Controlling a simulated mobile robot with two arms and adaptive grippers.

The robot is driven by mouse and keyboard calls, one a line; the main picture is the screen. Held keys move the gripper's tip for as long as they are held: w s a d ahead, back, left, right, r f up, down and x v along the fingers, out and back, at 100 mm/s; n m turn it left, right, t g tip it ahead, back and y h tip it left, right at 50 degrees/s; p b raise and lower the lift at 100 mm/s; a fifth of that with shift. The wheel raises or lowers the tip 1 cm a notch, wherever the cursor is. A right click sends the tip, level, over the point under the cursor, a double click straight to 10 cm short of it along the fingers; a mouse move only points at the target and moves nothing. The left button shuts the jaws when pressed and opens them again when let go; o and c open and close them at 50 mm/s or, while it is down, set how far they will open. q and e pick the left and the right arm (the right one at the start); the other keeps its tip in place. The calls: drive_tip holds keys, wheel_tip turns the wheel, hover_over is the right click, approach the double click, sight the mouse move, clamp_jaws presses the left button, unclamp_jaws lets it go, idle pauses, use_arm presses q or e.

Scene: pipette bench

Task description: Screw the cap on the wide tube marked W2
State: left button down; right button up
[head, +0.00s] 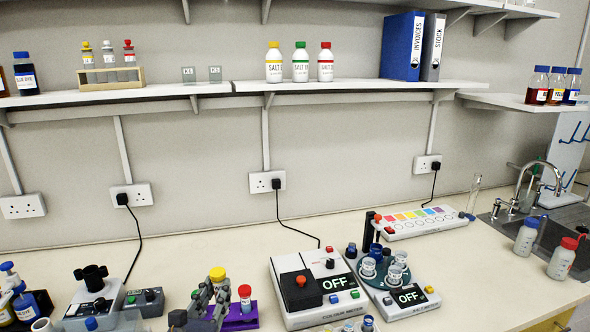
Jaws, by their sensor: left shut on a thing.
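My left gripper (211,294) is at the lower left of centre in the head view, next to a purple rack (241,320). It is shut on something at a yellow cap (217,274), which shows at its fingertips. The fingers hide what is below the cap, so I cannot tell whether a tube is under it. A red-capped tube (245,297) stands upright in the purple rack, just right of the gripper. No W2 mark is readable. My right gripper is not in view.
A colour meter (300,292) and a round device with a carousel (408,298) stand right of the rack, both displays reading OFF. A small device with black knobs (95,300) stands at the left. Bench behind the rack is clear. The shelf (330,86) is above.

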use_arm(q)
drive_tip(key=s+a+f+n+y+b, duration=0.1)
drive_tip(key=s+f+b, duration=0.1)
drive_tip(key=s, duration=1.2)
drive_tip(key=shift+s+f+y, duration=0.25)
drive_tip(key=shift+f+y, duration=0.15)
drive_tip(key=shift+f, duration=0.15)
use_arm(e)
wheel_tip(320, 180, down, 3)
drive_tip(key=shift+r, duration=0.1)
use_arm(q)
drive_tip(key=shift+a, duration=0.1)
drive_tip(key=s+d+f+m+g+h, duration=0.2)
drive_tip(key=d+m+g+h, duration=0.2)
drive_tip(key=d+m+h, duration=0.3)
drive_tip(key=d+h, duration=0.4)
drive_tip(key=d, duration=0.3)
drive_tip(key=shift+m+h, duration=0.3)
drive_tip(key=shift+m, duration=0.1)
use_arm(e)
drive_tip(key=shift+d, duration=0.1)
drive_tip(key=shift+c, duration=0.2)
